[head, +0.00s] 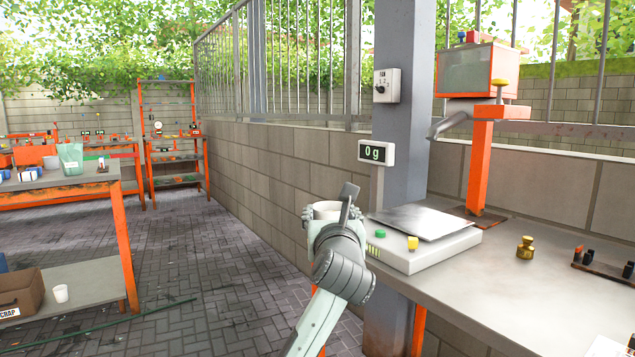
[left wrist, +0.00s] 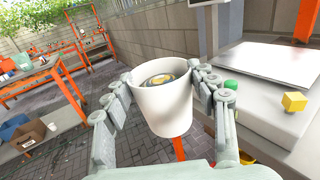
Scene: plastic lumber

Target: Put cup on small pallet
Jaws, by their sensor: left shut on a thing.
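A white cup (head: 322,213) is held upright by my left gripper (head: 331,217) in front of the scale's left end. The left wrist view shows the cup (left wrist: 161,108) between the two grey fingers (left wrist: 162,88), which press on its sides. A round gold and dark thing (left wrist: 158,79) lies inside the cup. The gripper hides part of the cup in the head view. I cannot make out a small pallet for certain in either view. My right gripper is not in view.
A white scale (head: 440,254) with a metal plate (head: 428,222) stands on the grey bench (head: 490,300). Its display (head: 376,152) reads 0 g. A brass weight (head: 525,247) is to its right. Another white cup (head: 61,293) stands on the left table's lower shelf. Paved floor lies between.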

